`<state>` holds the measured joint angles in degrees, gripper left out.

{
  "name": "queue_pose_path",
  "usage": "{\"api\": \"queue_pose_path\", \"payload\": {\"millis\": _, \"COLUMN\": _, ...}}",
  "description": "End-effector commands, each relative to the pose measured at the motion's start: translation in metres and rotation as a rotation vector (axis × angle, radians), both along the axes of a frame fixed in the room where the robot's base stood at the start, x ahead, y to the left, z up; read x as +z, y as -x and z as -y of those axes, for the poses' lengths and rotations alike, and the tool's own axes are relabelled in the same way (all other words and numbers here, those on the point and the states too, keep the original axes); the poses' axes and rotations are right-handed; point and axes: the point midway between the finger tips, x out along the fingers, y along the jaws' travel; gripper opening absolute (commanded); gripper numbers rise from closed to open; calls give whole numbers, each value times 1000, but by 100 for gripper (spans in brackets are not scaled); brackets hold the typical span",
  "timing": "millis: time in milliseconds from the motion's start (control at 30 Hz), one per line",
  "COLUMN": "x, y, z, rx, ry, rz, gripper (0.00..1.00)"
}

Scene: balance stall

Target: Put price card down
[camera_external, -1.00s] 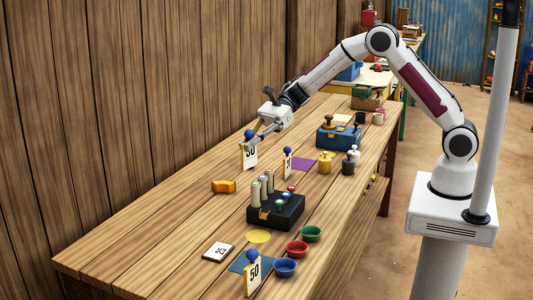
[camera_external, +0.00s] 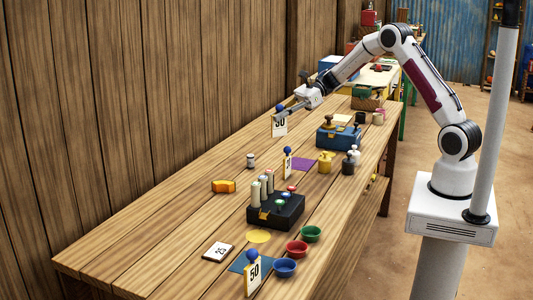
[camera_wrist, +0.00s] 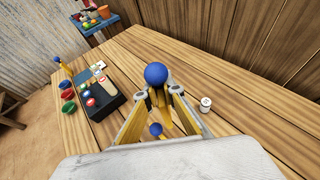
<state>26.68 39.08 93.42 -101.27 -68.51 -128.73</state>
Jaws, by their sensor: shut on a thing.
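My gripper (camera_external: 290,106) is shut on a white price card (camera_external: 280,127) marked 50, with a blue ball on top, and holds it upright above the far side of the table. In the wrist view a blue ball (camera_wrist: 155,74) shows between my fingertips (camera_wrist: 158,95); the card face is hidden there. A second blue ball shows lower between the fingers. Another price card (camera_external: 287,164) stands by the purple mat (camera_external: 304,164). A third card (camera_external: 253,275) stands at the front by the blue mat (camera_external: 238,265). A flat tile (camera_external: 217,252) reads 25.
A small white cylinder (camera_external: 250,161) and an orange block (camera_external: 223,186) stand on the far side. A black box with cylinders (camera_external: 277,212) and colored bowls (camera_external: 297,248) are nearer. A blue box (camera_external: 339,138) stands right. Bare planks lie between.

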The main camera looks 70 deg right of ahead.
Motion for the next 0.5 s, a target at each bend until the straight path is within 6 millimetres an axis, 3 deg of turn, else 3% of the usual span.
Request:
{"api": "queue_pose_path", "payload": {"millis": 33, "x": 0, "y": 3, "z": 18, "rx": -22, "ry": 0, "rz": -1, "gripper": 0}}
{"api": "queue_pose_path", "payload": {"millis": 200, "x": 0, "y": 14, "z": 64, "rx": -78, "ry": 0, "rz": -1, "gripper": 0}}
{"api": "queue_pose_path", "payload": {"millis": 500, "x": 0, "y": 32, "z": 122, "rx": -150, "ry": -1, "rz": -3, "gripper": 0}}
